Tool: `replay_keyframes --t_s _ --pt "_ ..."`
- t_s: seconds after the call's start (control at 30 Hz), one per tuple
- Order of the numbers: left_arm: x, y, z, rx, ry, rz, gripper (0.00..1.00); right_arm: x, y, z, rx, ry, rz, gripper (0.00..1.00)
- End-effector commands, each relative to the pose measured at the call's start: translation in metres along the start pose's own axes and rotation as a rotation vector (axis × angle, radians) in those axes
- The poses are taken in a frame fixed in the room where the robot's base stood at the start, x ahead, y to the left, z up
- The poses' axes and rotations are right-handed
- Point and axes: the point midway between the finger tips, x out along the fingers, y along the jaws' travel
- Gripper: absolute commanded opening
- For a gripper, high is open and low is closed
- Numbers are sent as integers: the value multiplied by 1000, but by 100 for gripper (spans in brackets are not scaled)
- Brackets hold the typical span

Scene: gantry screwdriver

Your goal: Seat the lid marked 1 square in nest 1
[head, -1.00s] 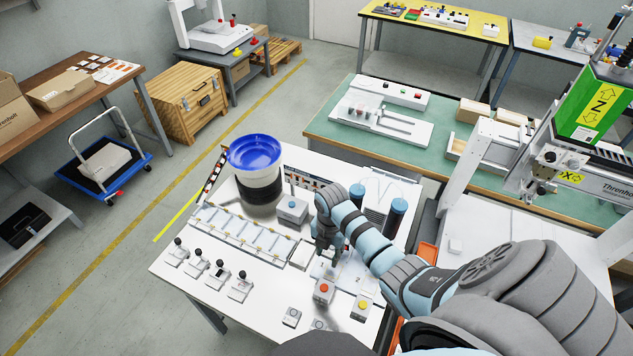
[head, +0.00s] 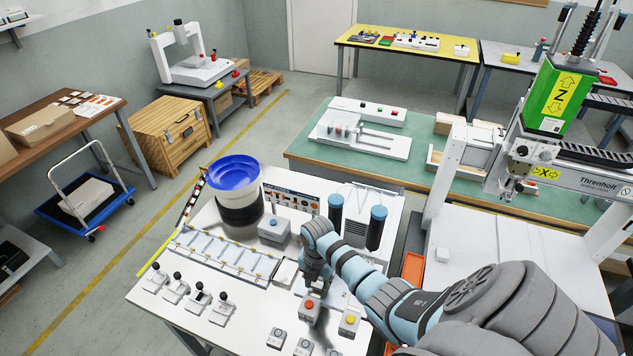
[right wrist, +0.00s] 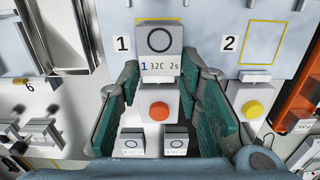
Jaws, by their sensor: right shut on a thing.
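My right gripper (right wrist: 163,72) is shut on a grey lid (right wrist: 174,66) with a black circle and a label that starts with a blue 1. The lid is between the fingertips, in front of the yellow outline of nest 1 (right wrist: 158,19), beside the printed 1. Only the outline's top edge shows. I cannot tell whether the lid touches the plate or hovers above it. In the head view my right gripper (head: 316,278) points down at the white table, and the lid is hidden there. My left gripper is not in view.
Nest 2's yellow outline (right wrist: 264,46) is empty, to the right. An orange button (right wrist: 158,111) and a yellow button (right wrist: 252,109) stand close to the gripper. Two small grey blocks with circles (right wrist: 131,143) are below. A blue bowl feeder (head: 233,172) and dark cylinders (head: 376,228) stand behind.

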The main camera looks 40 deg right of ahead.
Motion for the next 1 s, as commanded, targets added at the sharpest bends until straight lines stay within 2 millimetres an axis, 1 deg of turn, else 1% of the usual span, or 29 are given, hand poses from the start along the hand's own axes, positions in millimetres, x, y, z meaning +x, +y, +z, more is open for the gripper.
replay_keyframes --t_s 0.07,0.2,0.43,1.0 --pt "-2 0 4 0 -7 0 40 -1 0 0 0 1 -1 13" --pt "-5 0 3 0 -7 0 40 -1 0 0 0 0 0 13" --pt "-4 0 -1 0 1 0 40 0 0 0 0 0 0 13" --pt "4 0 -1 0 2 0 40 11 0 0 0 0 0 13"
